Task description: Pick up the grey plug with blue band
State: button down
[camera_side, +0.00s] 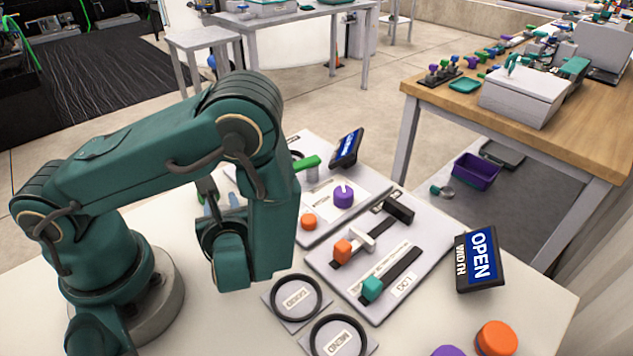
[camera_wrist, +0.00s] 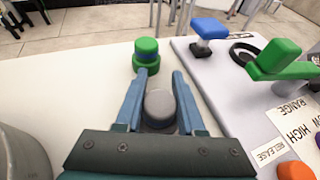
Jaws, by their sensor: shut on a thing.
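A grey plug (camera_wrist: 160,106) with a rounded top sits between the blue fingers of my gripper (camera_wrist: 160,78) in the wrist view. The fingers are shut on it, one on each side. Its blue band is hidden from this angle. I cannot tell whether its foot touches the white table. In the side view my arm hides most of the gripper and the plug cannot be made out.
A green plug with a dark band (camera_wrist: 147,55) stands just beyond my fingertips. To the right is a grey panel (camera_wrist: 205,72) with a blue knob (camera_wrist: 209,29) and a green handle (camera_wrist: 275,62). A grey cylinder (camera_wrist: 22,160) is at lower left. White table between them is clear.

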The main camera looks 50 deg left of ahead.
jog(key=shift+d+f, duration=0.1)
jog(key=shift+f, duration=0.25)
